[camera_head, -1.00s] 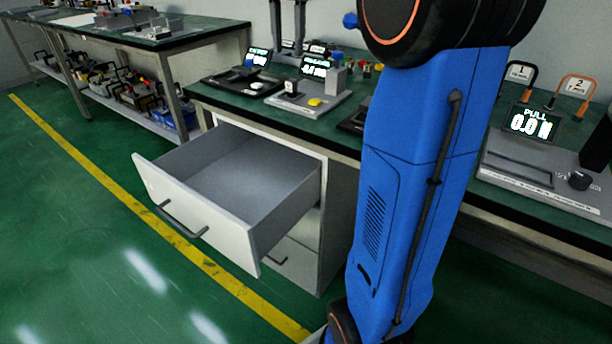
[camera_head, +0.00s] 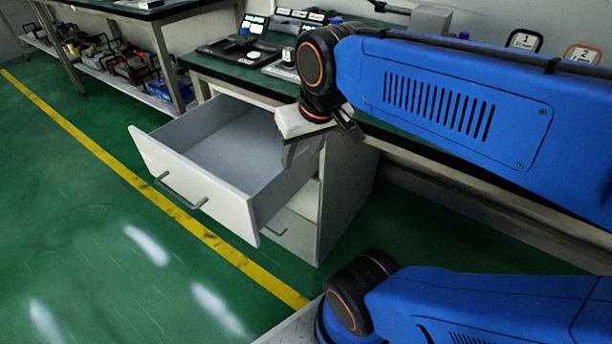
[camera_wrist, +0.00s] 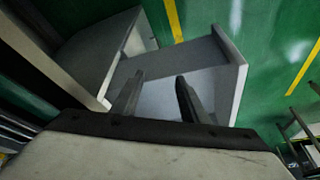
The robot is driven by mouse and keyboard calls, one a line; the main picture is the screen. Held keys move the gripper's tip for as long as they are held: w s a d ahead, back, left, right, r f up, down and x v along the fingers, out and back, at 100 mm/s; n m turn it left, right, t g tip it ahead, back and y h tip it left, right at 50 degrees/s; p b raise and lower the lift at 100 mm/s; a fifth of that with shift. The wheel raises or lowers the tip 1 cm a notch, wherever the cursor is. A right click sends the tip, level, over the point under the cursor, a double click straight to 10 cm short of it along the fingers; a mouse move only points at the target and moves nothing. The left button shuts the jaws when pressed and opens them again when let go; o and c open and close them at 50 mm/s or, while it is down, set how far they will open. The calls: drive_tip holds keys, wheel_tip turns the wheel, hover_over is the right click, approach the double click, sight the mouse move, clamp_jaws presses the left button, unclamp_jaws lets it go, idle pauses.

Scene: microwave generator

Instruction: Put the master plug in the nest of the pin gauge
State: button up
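I cannot make out the master plug in any view. Several gauge stations stand on the green bench, but I cannot tell which is the pin gauge. One is a dark station (camera_head: 240,50) with a small screen; beside it is a partly hidden station with a knob (camera_head: 288,56). My gripper (camera_head: 305,150) is over the right side of an open drawer (camera_head: 190,183). In the wrist view my gripper (camera_wrist: 157,93) has its two fingers apart with nothing between them. The drawer (camera_wrist: 236,85) shows beyond the fingers, and its visible inside looks empty.
The drawer juts from a cabinet (camera_head: 345,190) under the bench (camera_head: 215,68). Two numbered tags (camera_head: 524,40) stand at the bench's right. My blue arm hides much of the bench. The green floor (camera_head: 80,220) in front is clear, with a yellow line.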

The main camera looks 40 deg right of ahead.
drive_tip(key=shift+n+t, duration=0.3)
drive_tip(key=shift+n, duration=0.4)
drive_tip(key=s+f, duration=0.2)
drive_tip(key=f, duration=0.1)
drive_tip(key=s+f, duration=0.1)
drive_tip(key=shift+a+f, duration=0.15)
drive_tip(key=shift+a, duration=0.2)
